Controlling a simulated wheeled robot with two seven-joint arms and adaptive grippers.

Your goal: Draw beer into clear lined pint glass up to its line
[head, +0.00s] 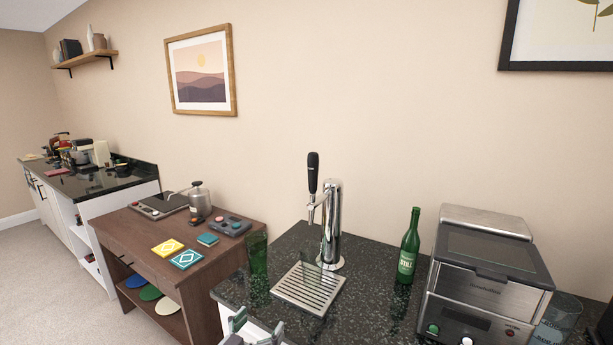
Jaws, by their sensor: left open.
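The chrome beer tap (331,238) stands on the dark speckled counter, its black handle (313,172) upright above the spout (312,211). A slatted metal drip tray (325,300) lies in front of it. A faint clear glass (311,266) seems to stand on the tray below the spout; its line and any contents cannot be made out. A green-tinted glass (257,254) stands left of the tray. My left gripper (256,328) is open at the bottom edge, in front of and below the tray, apart from both glasses. My right gripper is out of view.
A green bottle (408,248) stands right of the tap. A steel countertop oven (490,275) fills the counter's right, with a bluish clear glass (558,318) beside it. A brown side table (136,236) with a kettle and coasters stands left. The counter between tray and bottle is clear.

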